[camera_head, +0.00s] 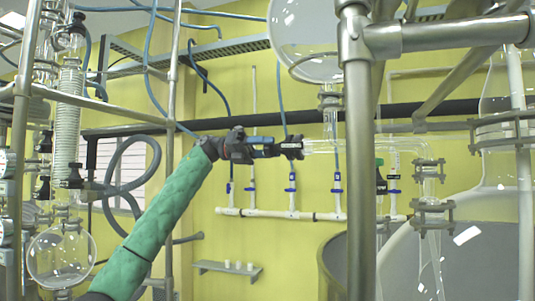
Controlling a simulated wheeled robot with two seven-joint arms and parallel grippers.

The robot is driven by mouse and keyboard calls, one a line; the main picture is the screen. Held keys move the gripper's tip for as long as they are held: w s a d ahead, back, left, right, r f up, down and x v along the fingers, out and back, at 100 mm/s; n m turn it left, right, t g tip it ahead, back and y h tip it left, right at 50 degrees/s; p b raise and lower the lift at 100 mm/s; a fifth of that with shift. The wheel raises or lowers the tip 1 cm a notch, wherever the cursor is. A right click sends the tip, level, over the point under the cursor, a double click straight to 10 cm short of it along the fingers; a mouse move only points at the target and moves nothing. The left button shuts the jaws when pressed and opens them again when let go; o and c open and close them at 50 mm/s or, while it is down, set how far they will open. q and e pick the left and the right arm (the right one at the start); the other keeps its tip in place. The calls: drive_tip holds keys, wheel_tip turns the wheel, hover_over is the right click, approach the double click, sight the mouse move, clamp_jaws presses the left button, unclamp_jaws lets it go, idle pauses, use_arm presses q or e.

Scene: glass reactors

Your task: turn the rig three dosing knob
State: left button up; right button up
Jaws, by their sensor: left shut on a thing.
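My left arm, in a green padded sleeve, reaches up from the lower left. My left gripper (285,147) is shut on a small dark knob (296,147) at the left end of a horizontal glass tube (320,146). I take this to be the rig three dosing knob. The fingers hide part of the knob, and its turn angle cannot be read. The tube runs right behind a thick metal post to glass joints with metal clamps (430,205). My right gripper is not in view.
The thick metal post (359,180) stands just right of the knob. A round glass flask (312,40) hangs above it. A glass column rig (70,120) with a round flask (60,257) stands at the left. Blue hoses (148,45) hang near my arm.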

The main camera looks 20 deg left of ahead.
use_arm(q)
drive_tip(key=shift+f+m, duration=0.25)
drive_tip(key=shift+m, duration=0.55)
drive_tip(key=m+b, duration=0.2)
drive_tip(key=m, duration=0.2)
drive_tip(key=shift+m, duration=0.4)
drive_tip(key=shift+s+m+b, duration=0.1)
drive_tip(key=shift+m+b, duration=0.3)
drive_tip(key=shift+m, duration=1.5)
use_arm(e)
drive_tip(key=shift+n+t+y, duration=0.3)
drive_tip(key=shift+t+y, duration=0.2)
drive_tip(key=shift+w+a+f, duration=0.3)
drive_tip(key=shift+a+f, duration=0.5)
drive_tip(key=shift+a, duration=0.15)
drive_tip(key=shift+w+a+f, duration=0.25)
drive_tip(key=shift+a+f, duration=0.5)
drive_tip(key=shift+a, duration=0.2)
use_arm(q)
drive_tip(key=shift+r, duration=0.1)
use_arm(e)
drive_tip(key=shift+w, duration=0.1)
use_arm(q)
drive_tip(key=o, duration=1)
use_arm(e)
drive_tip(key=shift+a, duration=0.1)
